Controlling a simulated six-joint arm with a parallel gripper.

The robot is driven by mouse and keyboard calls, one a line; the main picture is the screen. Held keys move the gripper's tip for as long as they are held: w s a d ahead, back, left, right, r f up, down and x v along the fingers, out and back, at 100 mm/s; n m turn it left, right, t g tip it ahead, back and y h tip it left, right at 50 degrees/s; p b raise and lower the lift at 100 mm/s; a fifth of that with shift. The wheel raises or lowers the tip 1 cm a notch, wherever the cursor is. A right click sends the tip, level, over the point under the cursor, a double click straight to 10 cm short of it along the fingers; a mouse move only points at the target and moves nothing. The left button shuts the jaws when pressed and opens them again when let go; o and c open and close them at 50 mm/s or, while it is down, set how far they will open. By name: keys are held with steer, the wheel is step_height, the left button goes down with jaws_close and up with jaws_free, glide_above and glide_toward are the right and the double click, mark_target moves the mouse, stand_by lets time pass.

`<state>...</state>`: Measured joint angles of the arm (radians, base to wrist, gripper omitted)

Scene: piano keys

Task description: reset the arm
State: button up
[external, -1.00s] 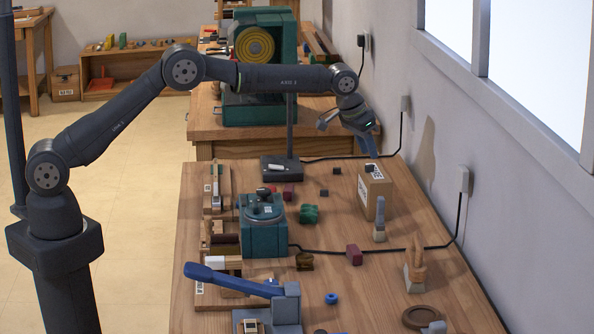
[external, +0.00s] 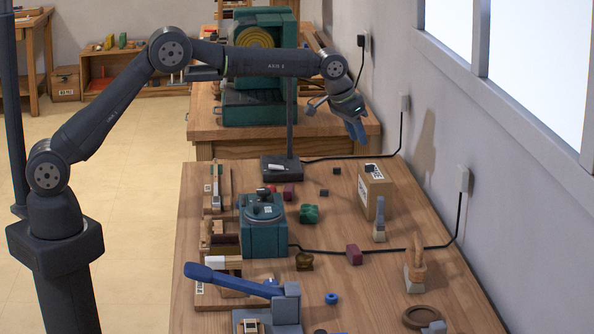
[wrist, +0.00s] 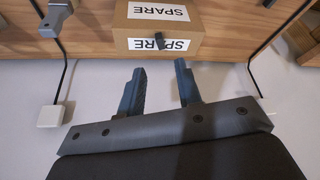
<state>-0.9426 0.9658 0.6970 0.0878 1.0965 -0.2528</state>
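My gripper (external: 337,118) is in the air above the far end of the wooden workbench (external: 340,285), above and a little left of the cardboard box marked SPARE (external: 377,192). In the wrist view my gripper (wrist: 160,83) has its two blue-grey fingers spread apart with nothing between them. The SPARE box (wrist: 150,30) shows just beyond the fingertips in that view, with a small dark block (wrist: 160,41) on it. The gripper does not touch the box.
A green machine (external: 262,226), a blue lever press (external: 287,303), a maroon block (external: 354,254) and brushes (external: 415,265) stand on the bench. A cable crosses it. A grey wall (external: 440,120) with outlets runs along the right. A second bench with a green machine (external: 258,100) stands behind.

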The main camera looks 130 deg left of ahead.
mark_target(371, 165)
steer(key=x, duration=0.8)
steer(key=shift+a+f, duration=0.1)
steer(key=shift+w+a+r, duration=0.15)
steer(key=shift+a+r, duration=0.05)
steer(key=shift+r, duration=0.05)
step_height(371, 165, up, 3)
steer(key=shift+d+r, duration=0.1)
steer(key=shift+r, duration=0.1)
steer(key=w+d+r, duration=0.5)
steer(key=d+r, duration=0.2)
steer(key=d, duration=0.4)
steer(key=w+d+f+m+t, duration=0.1)
steer(key=d+f+m, duration=0.1)
steer(key=d+f, duration=0.5)
steer(key=d+f+m, duration=0.1)
steer(key=d+f, duration=0.3)
steer(key=d, duration=0.5)
steer(key=shift+h, duration=0.3)
steer(key=s+a+f, duration=0.1)
steer(key=a+f, duration=0.1)
steer(key=a, duration=0.1)
steer(key=a+f, duration=0.3)
steer(key=a, duration=0.1)
steer(key=s+a+f, duration=0.1)
steer(key=a+f, duration=0.1)
steer(key=a, duration=0.2)
steer(key=shift+s+f, duration=0.3)
steer(key=shift+f, duration=0.05)
steer(key=shift+a+f, duration=0.2)
steer(key=shift+f, duration=0.45)
